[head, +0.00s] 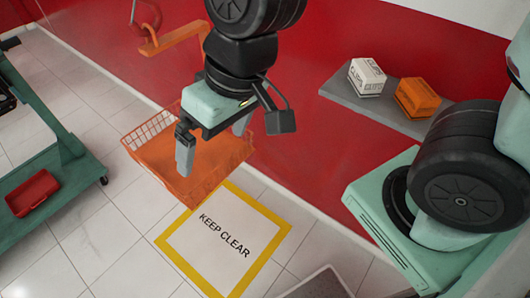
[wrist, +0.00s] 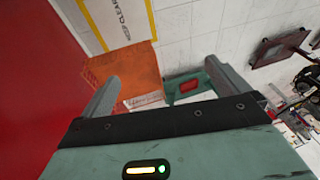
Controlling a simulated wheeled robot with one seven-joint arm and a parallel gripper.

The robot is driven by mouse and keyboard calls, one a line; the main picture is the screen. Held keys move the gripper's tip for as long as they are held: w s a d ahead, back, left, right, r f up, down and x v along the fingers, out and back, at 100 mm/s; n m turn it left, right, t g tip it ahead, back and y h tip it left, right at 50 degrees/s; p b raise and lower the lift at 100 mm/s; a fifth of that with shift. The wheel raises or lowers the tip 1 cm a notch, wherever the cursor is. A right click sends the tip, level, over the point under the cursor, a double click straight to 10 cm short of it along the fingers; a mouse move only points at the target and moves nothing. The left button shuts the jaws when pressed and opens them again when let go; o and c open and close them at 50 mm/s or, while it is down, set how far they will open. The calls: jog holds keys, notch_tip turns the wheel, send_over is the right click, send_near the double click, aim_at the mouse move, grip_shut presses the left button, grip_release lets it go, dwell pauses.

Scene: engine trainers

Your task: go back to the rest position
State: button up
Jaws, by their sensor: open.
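My gripper (head: 213,146) hangs from my arm near the middle of the head view, in front of an orange wire basket (head: 150,158). Its two fingers are apart with nothing between them. In the wrist view my gripper (wrist: 168,90) also shows spread, empty fingers. The orange basket (wrist: 125,70) lies beyond the fingers there. I cannot tell how far the fingertips are from the basket.
A grey shelf (head: 345,93) on the red wall (head: 300,50) holds a white box (head: 367,77) and an orange box (head: 416,97). A green cart (head: 60,165) with a red tray (head: 33,193) stands left. A yellow-bordered "KEEP CLEAR" floor mark (head: 222,240) is bare.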

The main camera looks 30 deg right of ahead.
jog(key=s+d+n+g+h, duration=0.1)
jog(key=s+d+n+h, duration=0.1)
jog(key=s+d, duration=0.2)
jog(key=shift+s+d+f+n+g+h, duration=0.3)
jog(key=shift+s+d+f+n+h, duration=0.1)
jog(key=shift+s, duration=0.7)
notch_tip(320, 180, down, 6)
jog(key=b, duration=0.6)
jog(key=shift+f+b, duration=0.25)
jog(key=shift+b, duration=0.1)
jog(key=shift+w, duration=0.1)
